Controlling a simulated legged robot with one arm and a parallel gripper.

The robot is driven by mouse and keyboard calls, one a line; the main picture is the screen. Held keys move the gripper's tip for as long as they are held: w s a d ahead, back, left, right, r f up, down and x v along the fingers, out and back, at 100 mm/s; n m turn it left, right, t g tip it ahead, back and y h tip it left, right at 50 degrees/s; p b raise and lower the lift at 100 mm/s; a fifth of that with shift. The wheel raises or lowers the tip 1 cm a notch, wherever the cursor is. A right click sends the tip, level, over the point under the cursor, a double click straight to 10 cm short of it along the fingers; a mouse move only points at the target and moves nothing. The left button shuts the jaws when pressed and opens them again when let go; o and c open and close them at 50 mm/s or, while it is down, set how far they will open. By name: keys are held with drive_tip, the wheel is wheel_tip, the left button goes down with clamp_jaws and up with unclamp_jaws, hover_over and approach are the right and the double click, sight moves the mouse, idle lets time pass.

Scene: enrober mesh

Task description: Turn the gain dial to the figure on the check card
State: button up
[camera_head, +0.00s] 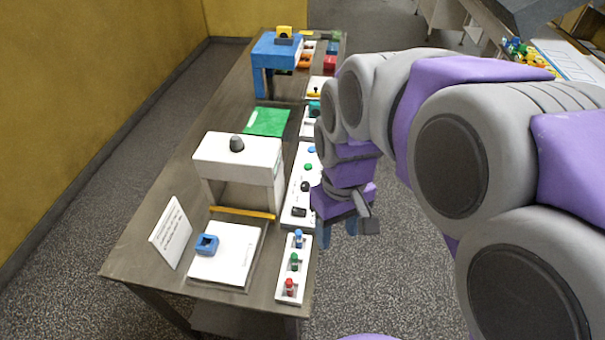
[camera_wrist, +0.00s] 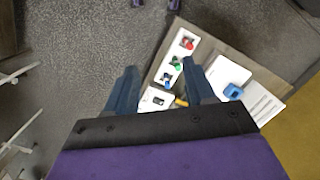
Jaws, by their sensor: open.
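Another dark knob (camera_head: 305,186) is on the long white control panel (camera_head: 293,205) beside the machine. I cannot read which knob is the gain dial. A white card with small print (camera_head: 170,232) stands tilted at the table's left edge; its figure is too small to read. The card also shows in the wrist view (camera_wrist: 262,103). My gripper (camera_head: 338,234) is open and empty, right of the panel, past the table's edge. Its two blue fingers (camera_wrist: 162,88) show in the wrist view.
A white strip with blue, green and red levers (camera_head: 279,275) lies at the front right corner. A white plate (camera_head: 222,268) carries a blue block (camera_head: 206,245). A blue arch-shaped machine (camera_head: 277,52) and green mat (camera_head: 267,121) are further back. Floor right of the table is clear.

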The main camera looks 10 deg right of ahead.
drive_tip(key=shift+o, duration=0.3)
drive_tip(key=w+a+f+n+b, duration=0.1)
drive_tip(key=w+n, duration=0.2)
drive_tip(key=w, duration=1.5)
drive_tip(key=shift+w+f+t, duration=0.25)
drive_tip(key=shift+w+t, duration=0.05)
drive_tip(key=shift+t, duration=0.1)
drive_tip(key=n+b, duration=0.1)
drive_tip(key=n, duration=0.2)
hover_over(305, 184)
wheel_tip(305, 184, down, 8)
drive_tip(key=shift+t, duration=0.3)
wheel_tip(305, 184, down, 18)
drive_tip(key=b, duration=0.4)
drive_tip(key=shift+r, duration=0.25)
drive_tip(key=c, duration=1)
